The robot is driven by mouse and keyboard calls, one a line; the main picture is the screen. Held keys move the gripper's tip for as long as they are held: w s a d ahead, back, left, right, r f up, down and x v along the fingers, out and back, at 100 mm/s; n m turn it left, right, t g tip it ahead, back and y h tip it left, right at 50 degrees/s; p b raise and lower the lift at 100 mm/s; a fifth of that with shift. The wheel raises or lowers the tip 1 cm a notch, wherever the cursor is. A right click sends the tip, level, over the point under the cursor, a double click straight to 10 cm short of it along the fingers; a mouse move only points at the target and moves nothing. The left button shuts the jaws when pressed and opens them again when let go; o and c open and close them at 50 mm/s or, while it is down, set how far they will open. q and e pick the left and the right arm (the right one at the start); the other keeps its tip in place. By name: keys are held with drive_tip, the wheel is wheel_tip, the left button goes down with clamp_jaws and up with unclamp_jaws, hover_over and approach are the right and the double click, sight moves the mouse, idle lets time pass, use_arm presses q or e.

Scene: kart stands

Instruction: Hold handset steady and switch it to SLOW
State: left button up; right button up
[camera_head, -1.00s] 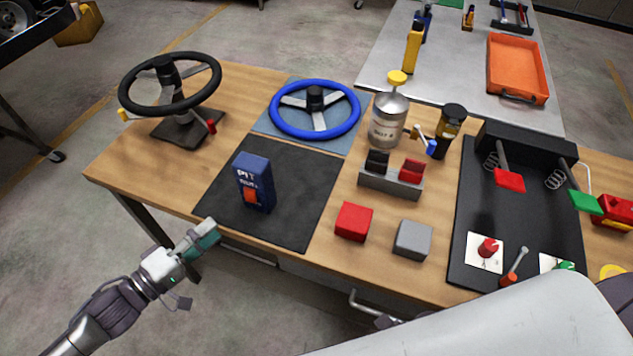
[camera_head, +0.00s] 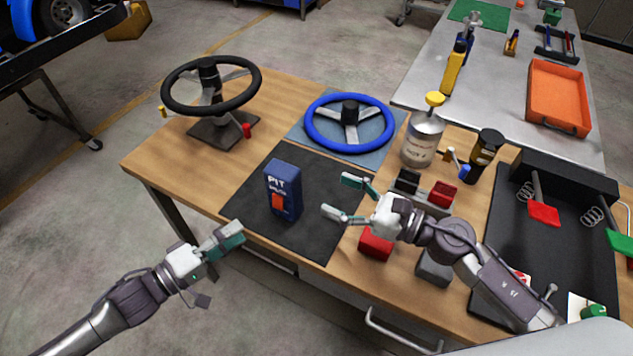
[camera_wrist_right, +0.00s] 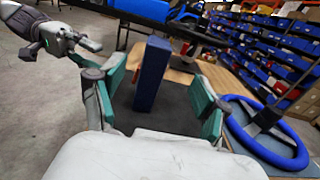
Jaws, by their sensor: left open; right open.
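The blue handset (camera_head: 283,190), marked PIT with an orange-red switch (camera_head: 278,202) on its front, stands upright on the black mat (camera_head: 308,226). My right gripper (camera_head: 346,197) is open to the right of the handset, its fingers pointing at it and apart from it.
A blue steering wheel (camera_head: 349,123) lies behind the handset and a black wheel (camera_head: 211,86) stands at the left. A red block (camera_head: 376,243) and a grey block (camera_head: 434,268) are by my right arm.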

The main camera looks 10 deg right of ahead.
sight(268, 166)
drive_tip(key=x, duration=1.3)
drive_tip(key=shift+c, duration=0.3)
drive_tip(key=c, duration=1.3)
use_arm(q)
drive_tip(key=shift+c, duration=0.9)
use_arm(e)
clamp_jaws()
use_arm(q)
drive_tip(key=shift+s+d, duration=0.15)
drive_tip(key=shift+s, duration=0.05)
drive_tip(key=c, duration=0.3)
drive_tip(key=s+n, duration=0.1)
drive_tip(key=s+d+t+y, duration=0.1)
drive_tip(key=s+r+n, duration=0.1)
drive_tip(key=shift+s+d+n+t+y, duration=0.1)
drive_tip(key=shift+d+n+t+y, duration=0.2)
drive_tip(key=shift+t, duration=0.1)
clamp_jaws()
drive_tip(key=shift+s+a+r+n+t+y, duration=0.25)
drive_tip(key=shift+s+a+n+y, duration=0.1)
drive_tip(key=shift+s+n+y, duration=0.15)
drive_tip(key=shift+s+a+r+n+t+y, duration=0.15)
drive_tip(key=shift+s+a+n+t+y, duration=0.15)
drive_tip(key=shift+s+a+n+y, duration=0.25)
drive_tip(key=shift+s+a+r+n+t+y, duration=0.25)
drive_tip(key=shift+s+n+y, duration=0.1)
drive_tip(key=shift+s+y, duration=0.3)
